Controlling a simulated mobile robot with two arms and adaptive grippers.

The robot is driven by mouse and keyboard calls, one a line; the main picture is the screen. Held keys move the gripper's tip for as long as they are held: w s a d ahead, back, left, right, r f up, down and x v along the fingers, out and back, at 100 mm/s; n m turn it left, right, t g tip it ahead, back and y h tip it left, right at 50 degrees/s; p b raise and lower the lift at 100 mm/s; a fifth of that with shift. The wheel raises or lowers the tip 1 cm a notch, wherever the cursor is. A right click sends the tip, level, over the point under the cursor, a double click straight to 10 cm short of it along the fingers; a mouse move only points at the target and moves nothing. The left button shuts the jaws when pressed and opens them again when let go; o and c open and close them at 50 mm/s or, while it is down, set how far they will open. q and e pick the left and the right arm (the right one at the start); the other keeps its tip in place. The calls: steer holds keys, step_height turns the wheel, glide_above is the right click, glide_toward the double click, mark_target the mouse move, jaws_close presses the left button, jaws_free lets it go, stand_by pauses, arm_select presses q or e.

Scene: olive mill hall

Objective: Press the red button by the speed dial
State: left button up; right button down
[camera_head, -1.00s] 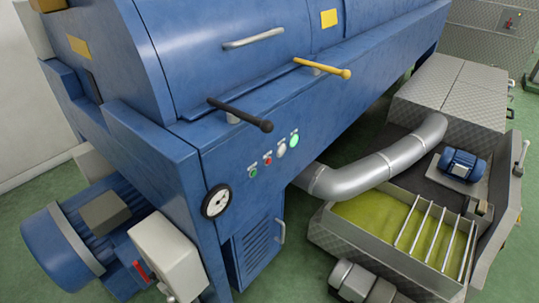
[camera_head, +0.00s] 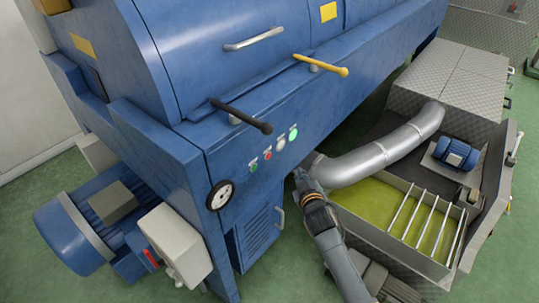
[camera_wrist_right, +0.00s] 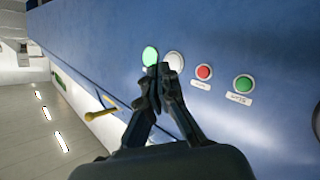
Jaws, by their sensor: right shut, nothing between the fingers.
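The red button (camera_head: 267,155) is on the front of the blue machine, between a green button (camera_head: 254,166) and a white round one (camera_head: 280,145). The speed dial (camera_head: 220,195) is a round white-faced gauge to the lower left of the buttons. In the right wrist view the red button (camera_wrist_right: 204,72) lies right of my fingertips, with the green button (camera_wrist_right: 243,83) further right. My right gripper (camera_head: 299,172) is shut and empty, to the right of and below the button row. In the wrist view its fingertips (camera_wrist_right: 163,72) overlap the edge of the white round one (camera_wrist_right: 175,62). My left gripper is not in view.
A lit green lamp (camera_head: 293,133) is at the right end of the row. A black-handled lever (camera_head: 245,118) and a yellow lever (camera_head: 320,66) stick out above. A grey pipe (camera_head: 375,158) and a vat of green paste (camera_head: 372,202) lie to the right.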

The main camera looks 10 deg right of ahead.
mark_target(269, 156)
steer(key=w+a+b, duration=0.5)
steer(key=w, duration=0.2)
steer(key=shift+a+b, duration=0.2)
steer(key=shift+b, duration=0.1)
steer(key=shift+w+a, duration=0.1)
stand_by(1.6)
steer(key=shift+w+a, duration=0.2)
steer(key=shift+w, duration=0.05)
